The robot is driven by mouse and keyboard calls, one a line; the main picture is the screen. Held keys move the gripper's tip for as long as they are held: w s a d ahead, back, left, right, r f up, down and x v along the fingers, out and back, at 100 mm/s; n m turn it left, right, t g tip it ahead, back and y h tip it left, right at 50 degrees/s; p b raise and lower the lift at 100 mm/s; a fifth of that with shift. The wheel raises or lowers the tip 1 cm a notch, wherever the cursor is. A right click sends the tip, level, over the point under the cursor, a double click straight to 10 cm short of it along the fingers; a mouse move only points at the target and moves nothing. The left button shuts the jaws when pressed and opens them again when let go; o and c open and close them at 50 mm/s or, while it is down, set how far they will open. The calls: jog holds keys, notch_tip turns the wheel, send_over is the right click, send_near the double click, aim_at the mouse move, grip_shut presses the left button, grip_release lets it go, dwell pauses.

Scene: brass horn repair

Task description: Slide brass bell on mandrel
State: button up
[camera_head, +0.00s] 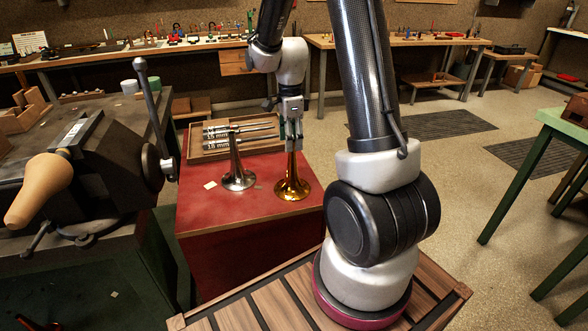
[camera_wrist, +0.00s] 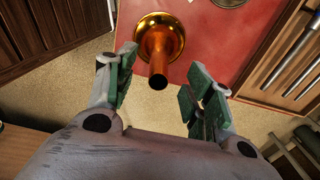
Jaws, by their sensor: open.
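The brass bell (camera_head: 292,184) stands upright on the red bench top, wide flare down and narrow stem up. In the wrist view the brass bell (camera_wrist: 160,34) shows with its dark stem end pointing toward the camera. My gripper (camera_head: 292,146) is above the flare at the stem. In the wrist view my gripper (camera_wrist: 161,65) is open, with green-padded fingers either side of the stem and a visible gap on both sides. A tan tapered form (camera_head: 40,190), which looks like the mandrel, sticks out from the dark vise (camera_head: 100,150) at the left.
A silver bell (camera_head: 237,180) stands upright just left of the brass one. Behind it a wooden tray (camera_head: 208,154) holds several metal rods. The vise handle (camera_head: 150,105) rises between the vise and the red bench (camera_head: 225,215). A green table (camera_head: 560,120) is at the right.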

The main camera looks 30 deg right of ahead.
aim_at(292, 166)
jog(key=f, duration=0.5)
jog(key=shift+s+d, duration=0.1)
jog(key=shift+d, duration=0.15)
grip_shut()
